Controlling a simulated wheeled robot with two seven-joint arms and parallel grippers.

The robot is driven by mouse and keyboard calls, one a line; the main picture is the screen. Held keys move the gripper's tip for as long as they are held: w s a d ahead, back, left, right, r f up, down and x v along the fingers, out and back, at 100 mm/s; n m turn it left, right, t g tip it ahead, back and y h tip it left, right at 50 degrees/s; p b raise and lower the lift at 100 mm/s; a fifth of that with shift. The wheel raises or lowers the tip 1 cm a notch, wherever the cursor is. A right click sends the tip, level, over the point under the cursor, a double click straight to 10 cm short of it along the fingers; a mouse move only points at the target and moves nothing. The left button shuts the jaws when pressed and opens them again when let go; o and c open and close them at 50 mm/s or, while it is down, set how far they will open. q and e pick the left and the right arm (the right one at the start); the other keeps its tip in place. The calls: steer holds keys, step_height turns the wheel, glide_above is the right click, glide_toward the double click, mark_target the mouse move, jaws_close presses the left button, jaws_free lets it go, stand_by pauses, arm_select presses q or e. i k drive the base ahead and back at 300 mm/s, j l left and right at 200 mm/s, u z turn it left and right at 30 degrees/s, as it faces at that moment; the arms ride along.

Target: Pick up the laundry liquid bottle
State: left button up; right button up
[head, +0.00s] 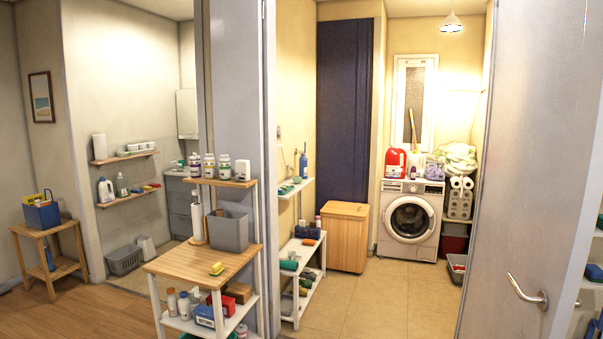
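A large red bottle with a white label (395,163), which looks like the laundry liquid bottle, stands upright on the left of the top of the white washing machine (392,221). The washer is at the far end of the room beyond the doorway. A white jug-like bottle (105,190) also stands on a low wall shelf at the left; its label is too small to read. Neither of my grippers is in view.
A grey door (530,170) with a metal handle stands at the right. A wooden-topped trolley (195,262) and a wooden hamper (345,237) stand left of the tiled floor (390,305), which is clear toward the washer. A bin (457,266) sits right of the washer.

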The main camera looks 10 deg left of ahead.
mark_target(303, 161)
steer(key=i, duration=3.9)
steer(key=i+u, duration=0.2)
steer(key=i, duration=0.25)
steer(key=i+l+u, duration=0.1)
steer(key=i+u, duration=0.15)
steer(key=i, duration=0.15)
steer(key=i+l+u, duration=0.2)
steer(key=i, duration=0.2)
steer(key=i+l+u, duration=0.2)
steer(key=i, duration=0.2)
